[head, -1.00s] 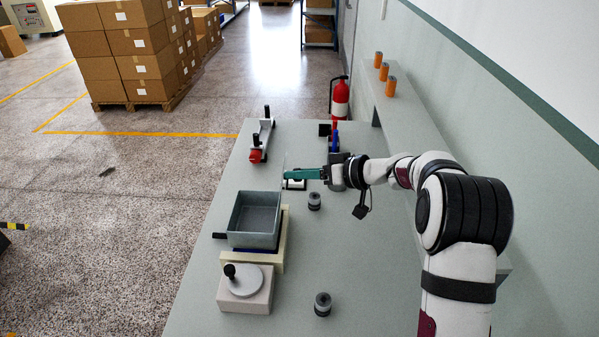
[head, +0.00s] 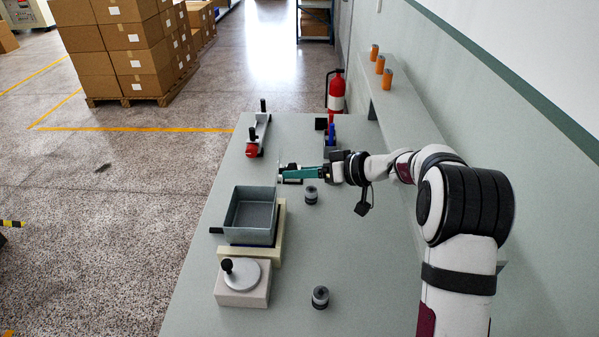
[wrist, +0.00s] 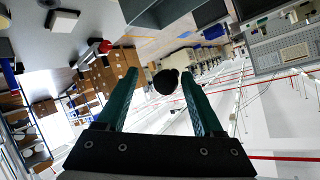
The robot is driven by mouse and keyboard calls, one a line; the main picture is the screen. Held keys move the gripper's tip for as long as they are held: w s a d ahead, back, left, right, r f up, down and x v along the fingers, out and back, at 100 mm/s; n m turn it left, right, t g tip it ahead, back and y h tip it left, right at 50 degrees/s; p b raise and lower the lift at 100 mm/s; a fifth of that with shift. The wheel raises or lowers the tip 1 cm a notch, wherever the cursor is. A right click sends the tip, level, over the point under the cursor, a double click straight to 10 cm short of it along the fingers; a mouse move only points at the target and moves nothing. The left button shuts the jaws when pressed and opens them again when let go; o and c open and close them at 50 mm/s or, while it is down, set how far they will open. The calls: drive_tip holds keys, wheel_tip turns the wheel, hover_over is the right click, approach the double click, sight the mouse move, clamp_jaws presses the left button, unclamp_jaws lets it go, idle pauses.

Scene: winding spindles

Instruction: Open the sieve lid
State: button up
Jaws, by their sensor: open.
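The grey open-topped box (head: 249,216) that appears to be the sieve sits on a cream and blue base, with a black handle at its left. I see into it, with no lid lying across its top. A thin upright edge by its far right corner may be the lid seen edge-on; I cannot tell. My gripper (head: 284,174) is beyond that corner, pointing left, with teal fingers apart. In the wrist view, a round black knob (wrist: 166,81) shows between the fingers, apart from both. What it belongs to is unclear.
A pale block (head: 243,289) with a round disc and black knob stands at the front. Two grey spindles (head: 311,195) (head: 320,297) stand to the right. A red-ended roller (head: 258,135) lies at the back left. The table's right front is mostly clear.

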drive_tip(key=v, duration=0.6)
drive_tip(key=shift+s+d, duration=0.15)
drive_tip(key=s+a+r+m+g+h, duration=0.1)
drive_tip(key=s+a+m+g+h, duration=0.1)
drive_tip(key=s, duration=0.7)
drive_tip(key=s+a+r+m+g+h, duration=0.1)
drive_tip(key=s+a+m+g, duration=0.1)
drive_tip(key=s, duration=0.7)
drive_tip(key=s+d+f+m+h, duration=0.1)
drive_tip(key=s+d+m+h, duration=0.1)
drive_tip(key=s, duration=0.5)
drive_tip(key=s+d+f+m+g+h, duration=0.1)
drive_tip(key=s+d+f+m+h, duration=0.1)
drive_tip(key=s+m, duration=0.2)
drive_tip(key=s+d+f+m+h, duration=0.1)
drive_tip(key=s+d+m+h, duration=0.1)
drive_tip(key=s, duration=0.8)
drive_tip(key=shift+d+f+m+g+h, duration=0.3)
drive_tip(key=shift+d+m+g+h, duration=0.1)
drive_tip(key=shift+d, duration=0.2)
